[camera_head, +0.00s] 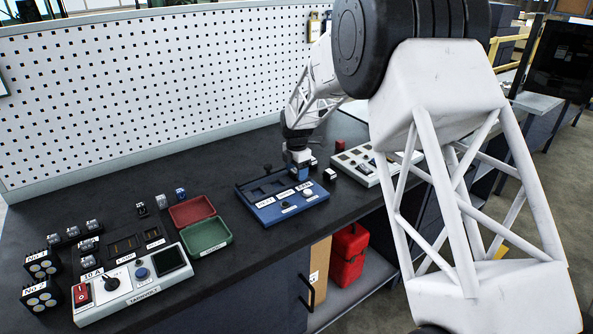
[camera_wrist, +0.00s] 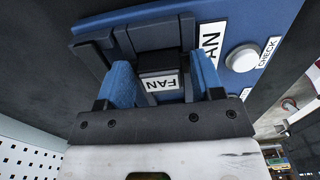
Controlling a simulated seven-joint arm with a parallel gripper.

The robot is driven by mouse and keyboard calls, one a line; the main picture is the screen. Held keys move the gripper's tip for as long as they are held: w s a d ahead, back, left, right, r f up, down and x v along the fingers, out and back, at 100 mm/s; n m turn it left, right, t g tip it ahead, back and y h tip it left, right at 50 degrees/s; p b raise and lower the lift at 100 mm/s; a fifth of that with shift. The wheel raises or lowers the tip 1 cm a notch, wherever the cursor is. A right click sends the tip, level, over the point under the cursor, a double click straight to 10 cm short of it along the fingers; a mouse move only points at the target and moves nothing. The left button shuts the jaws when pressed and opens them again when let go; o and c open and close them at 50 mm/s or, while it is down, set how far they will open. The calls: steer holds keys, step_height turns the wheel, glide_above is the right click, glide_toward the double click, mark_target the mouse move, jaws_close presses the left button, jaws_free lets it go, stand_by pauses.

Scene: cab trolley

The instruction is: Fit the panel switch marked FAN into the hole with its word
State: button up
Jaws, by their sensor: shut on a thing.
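My gripper (camera_wrist: 160,74) is shut on the FAN switch (camera_wrist: 163,84), a black block with a white FAN label, held between two blue fingers. The blue panel (camera_wrist: 235,78) lies right beyond it, with a FAN label (camera_wrist: 211,45) beside the switch. The switch is at or just over the panel; whether it sits in the hole I cannot tell. In the head view, my gripper (camera_head: 298,168) points down at the back right of the blue panel (camera_head: 252,205), which has dark openings and white word labels. The switch is not clear there.
A red tray (camera_head: 192,209), a green tray (camera_head: 206,237) and a control box (camera_head: 132,297) stand left. The perforated wall (camera_head: 150,90) rises behind.

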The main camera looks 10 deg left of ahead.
steer(key=o, duration=1)
steer(key=shift+r, duration=3.9)
